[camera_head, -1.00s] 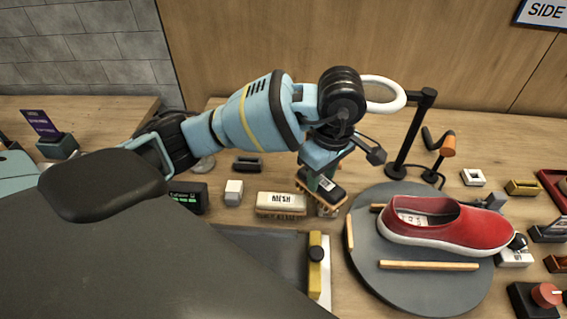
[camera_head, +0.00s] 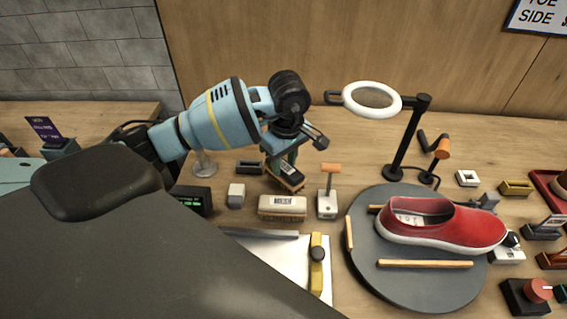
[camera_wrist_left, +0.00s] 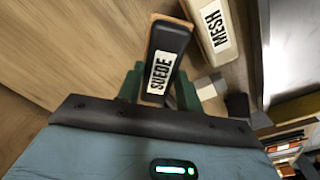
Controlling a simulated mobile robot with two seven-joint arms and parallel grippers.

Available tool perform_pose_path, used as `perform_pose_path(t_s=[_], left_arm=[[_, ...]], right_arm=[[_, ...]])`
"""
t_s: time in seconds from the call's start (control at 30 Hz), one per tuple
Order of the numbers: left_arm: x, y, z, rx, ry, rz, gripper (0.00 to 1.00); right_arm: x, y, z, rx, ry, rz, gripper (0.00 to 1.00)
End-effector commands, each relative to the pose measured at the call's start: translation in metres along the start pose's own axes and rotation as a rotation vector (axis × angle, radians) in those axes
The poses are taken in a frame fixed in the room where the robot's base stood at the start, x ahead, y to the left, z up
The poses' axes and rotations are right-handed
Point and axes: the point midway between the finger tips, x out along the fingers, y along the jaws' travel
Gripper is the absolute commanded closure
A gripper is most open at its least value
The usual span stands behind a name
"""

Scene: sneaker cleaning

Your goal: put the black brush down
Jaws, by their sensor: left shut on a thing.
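The black brush (camera_head: 288,172), labelled SUEDE with a tan underside, is held by my left gripper (camera_head: 282,160) at the back middle of the table. In the left wrist view the brush (camera_wrist_left: 168,52) lies between the two green fingers of the left gripper (camera_wrist_left: 160,92), which is shut on it. The brush is tilted in the head view. Whether its underside touches the table I cannot tell. My right gripper is not in view.
A cream MESH brush (camera_head: 283,207) sits just in front. A small dark holder (camera_head: 249,167) and a white block (camera_head: 236,194) stand left. An orange-handled tool (camera_head: 328,190) stands right. The red shoe (camera_head: 440,222) rests on a round turntable (camera_head: 400,290) near a ring lamp (camera_head: 372,99).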

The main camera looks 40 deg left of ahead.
Motion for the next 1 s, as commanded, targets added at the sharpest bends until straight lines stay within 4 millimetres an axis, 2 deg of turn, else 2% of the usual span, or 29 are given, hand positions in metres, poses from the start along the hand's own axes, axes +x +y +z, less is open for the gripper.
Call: perform_pose_path(t_s=[0.13, 0.87, 0.9, 1.0], left_arm=[[0.010, 0.001, 0.001, -0.002, 0.000, 0.003, 0.89], [0.024, 0.000, 0.001, -0.001, 0.001, 0.001, 0.89], [0.023, 0.000, 0.001, -0.001, 0.000, 0.001, 0.59], [0.022, 0.001, 0.001, -0.001, 0.000, 0.002, 0.46]], right_arm=[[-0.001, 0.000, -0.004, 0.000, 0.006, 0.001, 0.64], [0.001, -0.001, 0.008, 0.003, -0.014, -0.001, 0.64], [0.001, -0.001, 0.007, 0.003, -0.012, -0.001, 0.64], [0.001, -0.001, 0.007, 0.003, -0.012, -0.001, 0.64]])
